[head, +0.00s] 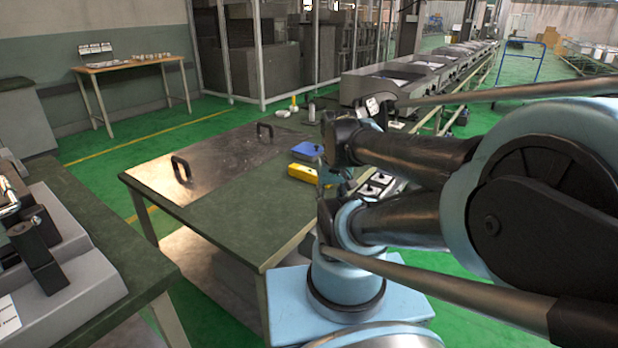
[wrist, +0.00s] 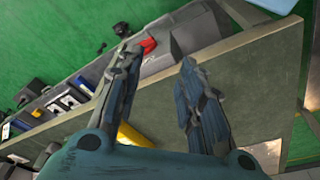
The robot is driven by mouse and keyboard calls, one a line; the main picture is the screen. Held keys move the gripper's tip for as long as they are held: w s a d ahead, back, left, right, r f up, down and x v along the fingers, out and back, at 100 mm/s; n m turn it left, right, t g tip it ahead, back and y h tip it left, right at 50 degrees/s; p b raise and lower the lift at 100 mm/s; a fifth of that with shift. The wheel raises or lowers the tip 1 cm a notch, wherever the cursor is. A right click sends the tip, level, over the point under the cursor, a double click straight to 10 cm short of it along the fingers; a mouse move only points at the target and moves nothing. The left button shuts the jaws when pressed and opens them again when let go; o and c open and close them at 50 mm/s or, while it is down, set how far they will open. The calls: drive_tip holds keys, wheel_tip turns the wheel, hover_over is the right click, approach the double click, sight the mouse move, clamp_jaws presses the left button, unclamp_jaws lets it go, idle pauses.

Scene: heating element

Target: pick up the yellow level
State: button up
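The yellow level (head: 303,172) lies on the green work table, near the table's right edge, just left of my arm in the head view. In the wrist view a yellow piece (wrist: 132,136), which looks like the level, shows low in the picture, partly hidden by my gripper. My gripper (wrist: 160,66) is open, its two fingers spread apart with nothing between the tips. In the head view my gripper is mostly hidden behind my arm, so its exact distance from the level cannot be told.
The green table (head: 240,205) carries a metal plate (head: 212,160) with two black handles. A blue object (head: 307,150) lies just behind the level. A hammer (head: 293,104) and a grey cylinder (head: 311,112) stand near the far edge. The table's front part is clear.

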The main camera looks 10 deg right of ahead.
drive_tip(key=o, duration=0.3)
drive_tip(key=shift+s+r, duration=0.3)
drive_tip(key=shift+s, duration=0.05)
drive_tip(key=w+r+m, duration=0.6)
drive_tip(key=w+m, duration=0.2)
drive_tip(key=m+g, duration=0.2)
drive_tip(key=m, duration=1.7)
hover_over(310, 170)
wheel_tip(310, 170, down, 12)
drive_tip(key=shift+d+r, duration=0.1)
drive_tip(key=shift+s+a+f, duration=0.1)
drive_tip(key=shift+f, duration=1.3)
drive_tip(key=shift+s+a+f, duration=0.1)
drive_tip(key=shift+f, duration=1.3)
